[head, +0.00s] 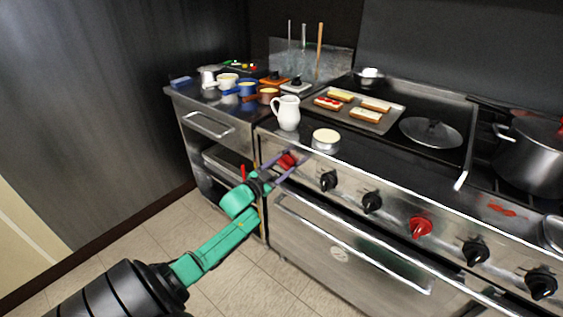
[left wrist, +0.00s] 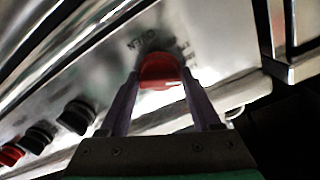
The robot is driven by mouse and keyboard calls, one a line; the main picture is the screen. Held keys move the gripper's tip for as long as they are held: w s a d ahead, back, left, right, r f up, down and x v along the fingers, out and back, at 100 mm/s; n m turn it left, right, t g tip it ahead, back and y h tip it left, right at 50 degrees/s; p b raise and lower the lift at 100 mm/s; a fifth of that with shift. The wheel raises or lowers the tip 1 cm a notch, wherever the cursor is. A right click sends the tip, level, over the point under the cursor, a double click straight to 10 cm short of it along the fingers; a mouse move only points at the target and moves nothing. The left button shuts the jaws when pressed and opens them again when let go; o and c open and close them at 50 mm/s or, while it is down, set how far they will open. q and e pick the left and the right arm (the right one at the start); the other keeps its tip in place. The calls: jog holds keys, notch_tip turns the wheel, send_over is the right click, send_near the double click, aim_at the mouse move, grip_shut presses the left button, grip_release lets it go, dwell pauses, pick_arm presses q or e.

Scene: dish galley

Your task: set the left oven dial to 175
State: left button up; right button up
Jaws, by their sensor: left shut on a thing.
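The left oven dial (head: 287,160) is a red knob at the left end of the stove's front panel. In the left wrist view the red dial (left wrist: 160,71) sits between my two purple fingers, below dark lettering that seems to read OVEN. My left gripper (head: 281,164) is shut on this dial; it also fills the lower middle of the left wrist view (left wrist: 160,85). The fingers partly cover the dial, and its pointer and the number it is set to cannot be read. My right gripper is not in view.
Black knobs (head: 328,180) and another red knob (head: 421,227) run along the panel to the right. The oven door handle (head: 350,245) lies below. A white jug (head: 288,112) and a tray of toast (head: 360,106) stand on top. The floor in front is clear.

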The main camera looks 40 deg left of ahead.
pick_arm(q)
jog(key=n+p, duration=0.2)
jog(key=n, duration=0.2)
jog(key=shift+r+n, duration=0.1)
jog(key=shift+n, duration=0.2)
jog(key=n+p, duration=0.1)
jog(key=n, duration=0.3)
jog(key=shift+n, duration=0.3)
jog(key=o, duration=1.4)
jog(key=shift+c, duration=0.2)
jog(key=s+p, duration=0.1)
jog(key=s, duration=1.3)
jog(key=shift+s+d+p, duration=0.15)
jog(key=shift+s+p, duration=0.1)
jog(key=shift+p, duration=0.1)
jog(key=shift+f, duration=0.2)
